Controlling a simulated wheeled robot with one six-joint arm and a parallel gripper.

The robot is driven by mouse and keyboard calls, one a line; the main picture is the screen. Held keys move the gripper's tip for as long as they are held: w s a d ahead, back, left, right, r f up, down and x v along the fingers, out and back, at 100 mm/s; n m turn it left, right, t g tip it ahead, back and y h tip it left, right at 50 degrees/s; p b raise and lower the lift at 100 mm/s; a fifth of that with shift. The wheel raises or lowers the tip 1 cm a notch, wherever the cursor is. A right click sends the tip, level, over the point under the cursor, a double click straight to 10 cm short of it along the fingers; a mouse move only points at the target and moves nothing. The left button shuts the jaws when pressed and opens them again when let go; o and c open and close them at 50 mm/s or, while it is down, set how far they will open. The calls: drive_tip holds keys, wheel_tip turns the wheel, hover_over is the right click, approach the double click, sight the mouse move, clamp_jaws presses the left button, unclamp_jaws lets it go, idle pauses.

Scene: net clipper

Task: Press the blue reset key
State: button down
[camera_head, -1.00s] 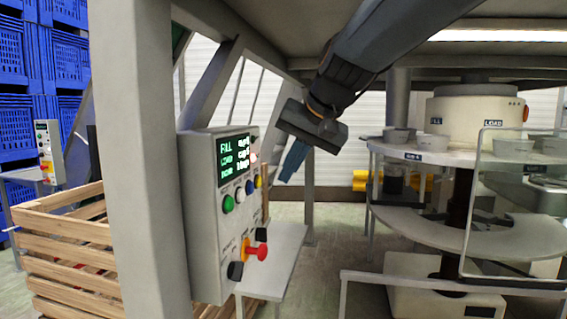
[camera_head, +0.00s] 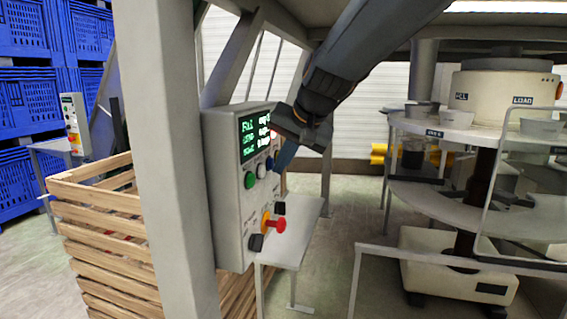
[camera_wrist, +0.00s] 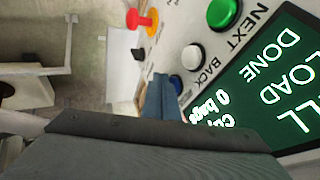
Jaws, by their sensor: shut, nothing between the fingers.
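The blue reset key (camera_wrist: 176,83) is a round key on the front of a grey control box (camera_head: 225,190). It sits just past the white key (camera_wrist: 192,57) and the green key (camera_wrist: 224,14); in the head view my gripper partly covers that part of the row. My gripper (camera_head: 280,167) is shut and empty, its bluish fingers pointing down at the panel beside the blue key. In the wrist view my fingertips (camera_wrist: 160,80) overlap the key's edge in the picture. I cannot tell whether they touch it.
A lit screen (camera_head: 259,135) is above the keys. A red mushroom button (camera_head: 279,225) and black knobs (camera_head: 256,243) stick out below. A grey post (camera_head: 175,150) and wooden crate (camera_head: 100,230) stand left. A round machine with cups (camera_head: 450,130) is right.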

drive_tip(key=shift+w+a+r+p, duration=0.1)
drive_tip(key=shift+w+a+p, duration=0.2)
drive_tip(key=shift+a, duration=0.45)
drive_tip(key=shift+s, duration=0.1)
drive_tip(key=s+d+r+b, duration=0.3)
drive_tip(key=s+d+r, duration=0.3)
drive_tip(key=d+r, duration=0.1)
drive_tip(key=shift+s+d+r, duration=0.2)
drive_tip(key=shift+s+r, duration=0.05)
drive_tip(key=shift+r, duration=0.25)
drive_tip(key=s+d+f+g+h, duration=0.1)
drive_tip(key=s+d+f, duration=0.1)
drive_tip(key=f, duration=0.5)
drive_tip(key=s+d+f+g+h, duration=0.1)
drive_tip(key=s+d+f, duration=0.1)
drive_tip(key=f, duration=0.6)
drive_tip(key=s+d+f+g, duration=0.1)
drive_tip(key=s+d+f, duration=0.15)
drive_tip(key=f, duration=0.45)
drive_tip(key=s+d+f+n+g+h, duration=0.1)
drive_tip(key=s+d+f, duration=0.1)
drive_tip(key=s+f, duration=0.4)
drive_tip(key=s+d+f+n+g, duration=0.1)
drive_tip(key=s+d+f, duration=0.1)
drive_tip(key=s+f, duration=0.4)
wheel_tip(320, 180, down, 3)
drive_tip(key=shift+s+d+r+n+g+h, duration=0.1)
drive_tip(key=shift+s+d+n+g+h, duration=0.1)
drive_tip(key=shift+d+n+g+h, duration=0.2)
